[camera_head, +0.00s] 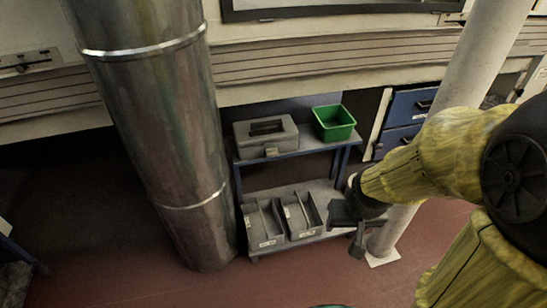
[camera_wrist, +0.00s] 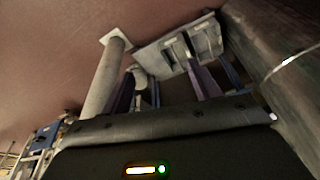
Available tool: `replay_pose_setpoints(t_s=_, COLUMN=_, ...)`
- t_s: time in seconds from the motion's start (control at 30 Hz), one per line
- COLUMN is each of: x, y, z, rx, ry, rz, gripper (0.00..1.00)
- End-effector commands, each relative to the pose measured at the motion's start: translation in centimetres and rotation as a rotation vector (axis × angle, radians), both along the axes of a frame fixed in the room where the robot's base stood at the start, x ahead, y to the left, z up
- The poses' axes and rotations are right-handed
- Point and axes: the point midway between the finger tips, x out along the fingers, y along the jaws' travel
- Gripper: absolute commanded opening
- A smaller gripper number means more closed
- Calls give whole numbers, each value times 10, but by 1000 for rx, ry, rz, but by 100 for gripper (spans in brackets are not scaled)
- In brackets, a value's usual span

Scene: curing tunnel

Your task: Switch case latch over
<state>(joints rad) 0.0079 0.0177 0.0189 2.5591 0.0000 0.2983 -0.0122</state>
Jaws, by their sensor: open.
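A grey case (camera_head: 265,136) with a dark recessed handle in its lid stands closed on the upper shelf of a blue-framed rack in the head view. A small pale patch (camera_head: 271,151) shows on its front face; I cannot tell whether it is the latch or a label, nor how the latch is set. My gripper (camera_head: 357,238) is open and empty, below and to the right of the case, beside the right end of the lower shelf and apart from the case. The case cannot be made out in the wrist view.
A green bin (camera_head: 334,122) stands right of the case. Two grey trays (camera_head: 264,225) (camera_head: 301,215) lie on the lower shelf. A thick metal duct (camera_head: 160,130) rises close to the rack's left, and a pale post (camera_head: 478,60) stands to its right. Red floor lies in front.

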Motion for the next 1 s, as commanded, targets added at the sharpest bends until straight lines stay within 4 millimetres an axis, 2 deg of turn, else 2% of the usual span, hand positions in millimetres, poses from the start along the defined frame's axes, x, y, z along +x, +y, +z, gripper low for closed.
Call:
replay_pose_setpoints(t_s=0.03, x=7, y=3, z=-13, rx=-1, ry=-20, rz=17, gripper=62)
replay_pose_setpoints(t_s=0.17, x=36, y=16, z=-42, rx=-1, ry=-127, rz=88, gripper=62)
replay_pose_setpoints(t_s=0.3, x=75, y=39, z=-76, rx=12, ry=-286, rz=185, gripper=62)
replay_pose_setpoints(t_s=0.5, x=120, y=77, z=-111, rx=55, ry=-531, rz=290, gripper=62)
replay_pose_setpoints(t_s=0.8, x=164, y=125, z=-139, rx=146, ry=-922, rz=337, gripper=62)
replay_pose_setpoints(t_s=1.0, x=178, y=137, z=-140, rx=195, ry=-1170, rz=280, gripper=62)
